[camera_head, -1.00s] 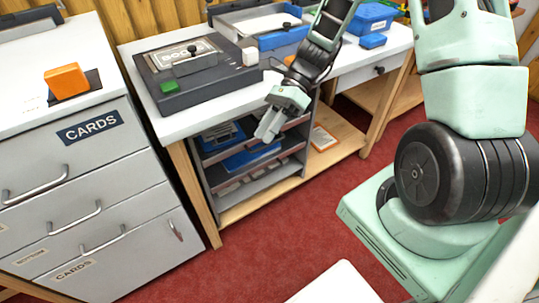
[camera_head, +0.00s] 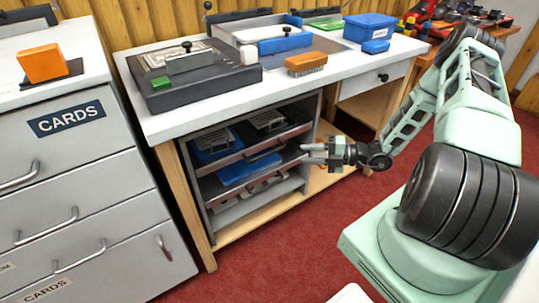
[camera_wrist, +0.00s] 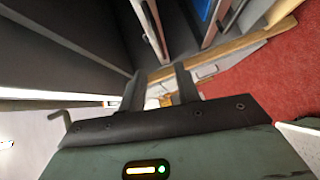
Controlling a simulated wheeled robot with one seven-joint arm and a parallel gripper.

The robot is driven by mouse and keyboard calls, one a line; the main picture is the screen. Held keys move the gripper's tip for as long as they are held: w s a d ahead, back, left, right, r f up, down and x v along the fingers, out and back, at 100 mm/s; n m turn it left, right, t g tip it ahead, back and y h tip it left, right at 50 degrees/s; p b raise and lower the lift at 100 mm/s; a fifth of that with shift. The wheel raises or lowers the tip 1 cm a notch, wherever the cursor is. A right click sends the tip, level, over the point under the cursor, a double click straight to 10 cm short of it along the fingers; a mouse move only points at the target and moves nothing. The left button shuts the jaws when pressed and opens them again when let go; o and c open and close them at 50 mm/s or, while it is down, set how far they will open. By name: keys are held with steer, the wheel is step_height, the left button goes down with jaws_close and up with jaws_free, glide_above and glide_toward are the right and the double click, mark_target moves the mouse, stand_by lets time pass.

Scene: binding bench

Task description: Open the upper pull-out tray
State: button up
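The upper pull-out tray (camera_head: 284,138) sits in the grey open-front cabinet under the bench, with a bar handle (camera_head: 265,152) on its front edge. It holds a blue item and grey pieces and looks pushed in. The lower tray (camera_head: 215,191) is below it, with a blue item on it. My gripper (camera_head: 306,153) is just right of the trays, at about the upper handle's height, fingers pointing left. In the wrist view my gripper (camera_wrist: 160,84) has its fingers apart with nothing held between them. Whether it touches the cabinet cannot be told.
A drawer unit (camera_head: 85,165) labelled CARDS stands left. The bench top (camera_head: 205,108) holds a dark press, an orange-topped brush (camera_head: 306,63) and a blue box (camera_head: 369,27). A wooden leg (camera_head: 187,205) stands left of the cabinet. Red floor in front is clear.

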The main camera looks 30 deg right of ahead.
mark_target(270, 152)
steer(key=b+x, duration=0.1)
steer(key=x, duration=1.2)
steer(key=shift+a, duration=0.1)
steer(key=shift+s, duration=0.1)
jaws_close()
